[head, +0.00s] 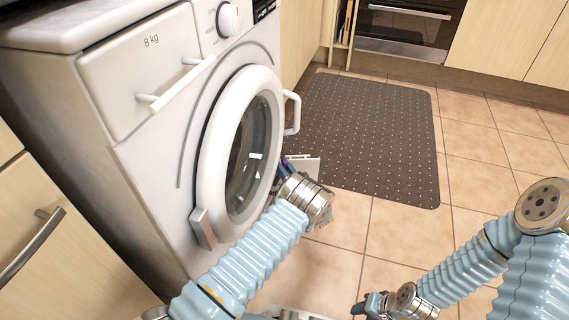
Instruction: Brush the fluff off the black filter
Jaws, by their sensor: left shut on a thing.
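My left gripper (284,170) is low at the front of the white washing machine (150,130), below and right of its round door. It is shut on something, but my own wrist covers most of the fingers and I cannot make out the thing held. A small white flap (306,164) stands out just beyond the gripper. A greyish patch shows beside the wrist, too small to identify. My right gripper (368,305) is low at the bottom edge, over the tiles; its jaws are too small to read. I cannot pick out the black filter or any fluff.
The washer door (250,150) looks closed, with its white handle at the right. A dark dotted mat (370,135) lies on the tiled floor (395,232). Wooden cupboards and an oven (405,25) stand behind.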

